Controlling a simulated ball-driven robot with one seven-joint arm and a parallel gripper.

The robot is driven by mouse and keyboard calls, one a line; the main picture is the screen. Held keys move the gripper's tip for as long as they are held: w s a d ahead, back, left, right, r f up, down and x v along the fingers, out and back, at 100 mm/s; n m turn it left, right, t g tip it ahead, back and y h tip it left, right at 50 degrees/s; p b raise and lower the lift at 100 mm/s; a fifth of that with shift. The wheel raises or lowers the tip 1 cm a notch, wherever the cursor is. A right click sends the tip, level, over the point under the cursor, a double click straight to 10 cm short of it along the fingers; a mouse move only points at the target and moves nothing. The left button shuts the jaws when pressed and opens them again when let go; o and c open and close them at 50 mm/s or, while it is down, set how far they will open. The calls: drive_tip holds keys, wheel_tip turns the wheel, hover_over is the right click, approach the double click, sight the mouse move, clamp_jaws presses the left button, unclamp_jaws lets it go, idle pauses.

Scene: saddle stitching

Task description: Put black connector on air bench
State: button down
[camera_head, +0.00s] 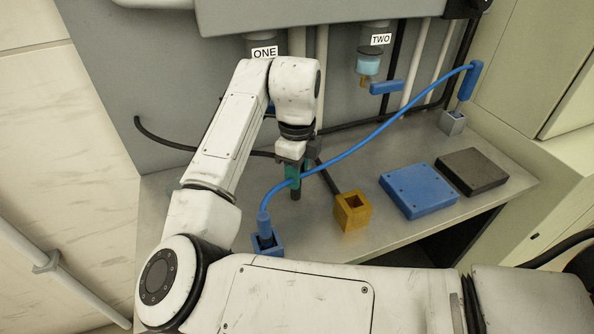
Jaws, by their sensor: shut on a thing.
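My gripper (295,182) points down in the middle of the bench, with teal fingers. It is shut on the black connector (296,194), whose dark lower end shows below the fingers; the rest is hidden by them. A black cable (200,149) runs from the left to behind my gripper. The connector appears to be above the grey bench top (335,245), though the gap is hard to judge. A flat black square plate (472,170) lies at the right of the bench, beside a flat blue square plate (418,190). No label marks which part is the air bench.
A gold open-topped block (352,211) stands just right of my gripper. Fittings labelled ONE (264,52) and TWO (381,39) hang at the back.

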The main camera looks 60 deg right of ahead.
drive_tip(key=c, duration=1.3)
unclamp_jaws()
drive_tip(key=shift+f, duration=0.15)
drive_tip(key=o, duration=0.5)
wheel_tip(320, 180, up, 12)
drive_tip(key=shift+r+p, duration=0.2)
drive_tip(key=shift+p, duration=0.2)
